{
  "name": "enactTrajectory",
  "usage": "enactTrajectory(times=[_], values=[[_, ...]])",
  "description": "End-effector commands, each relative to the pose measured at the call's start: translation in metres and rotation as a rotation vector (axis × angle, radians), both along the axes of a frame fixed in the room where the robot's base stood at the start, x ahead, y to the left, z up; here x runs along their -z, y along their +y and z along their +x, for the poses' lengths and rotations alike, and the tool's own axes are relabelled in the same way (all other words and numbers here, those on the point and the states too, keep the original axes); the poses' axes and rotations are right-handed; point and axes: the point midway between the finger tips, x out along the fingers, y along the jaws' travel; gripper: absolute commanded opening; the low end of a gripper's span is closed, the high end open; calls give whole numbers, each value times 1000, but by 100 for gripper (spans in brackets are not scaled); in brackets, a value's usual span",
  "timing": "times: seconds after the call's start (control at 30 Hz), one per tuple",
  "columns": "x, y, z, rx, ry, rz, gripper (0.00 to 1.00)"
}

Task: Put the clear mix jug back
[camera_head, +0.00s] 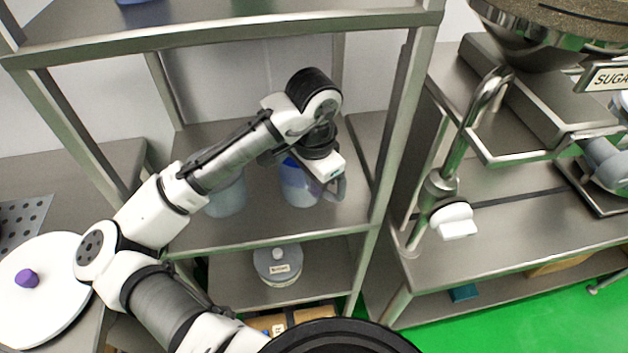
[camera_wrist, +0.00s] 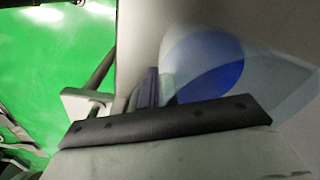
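A clear jug with blue in it (camera_head: 297,187) stands on the middle shelf of the steel rack, under my gripper (camera_head: 328,172). A grey, handle-like part shows at its right side, close to the gripper. In the wrist view, the jug's pale, see-through wall and a blue patch (camera_wrist: 208,66) fill the upper right, very near the gripper. The fingertips are mostly hidden in the head view, and I cannot tell whether they grip the handle. A second translucent, bluish jug (camera_head: 227,197) stands to the left on the same shelf, partly behind my arm.
Rack posts stand close on both sides, with an upper shelf (camera_head: 220,22) above my arm. A lidded, labelled container (camera_head: 278,264) sits on the lower shelf. At right is a steel bench with a curved tap (camera_head: 462,150). A white round lid (camera_head: 42,300) lies at left.

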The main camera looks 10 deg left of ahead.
Motion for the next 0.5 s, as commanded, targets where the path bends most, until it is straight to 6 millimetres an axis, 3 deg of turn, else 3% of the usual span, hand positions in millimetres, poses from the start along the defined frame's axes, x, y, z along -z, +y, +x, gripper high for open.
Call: enactTrajectory(times=[0.03,0.23,0.5], values=[[0,0,0,0,-1,0,4],[0,0,0,0,-1,1,28],[0,0,0,0,1,1,28]])
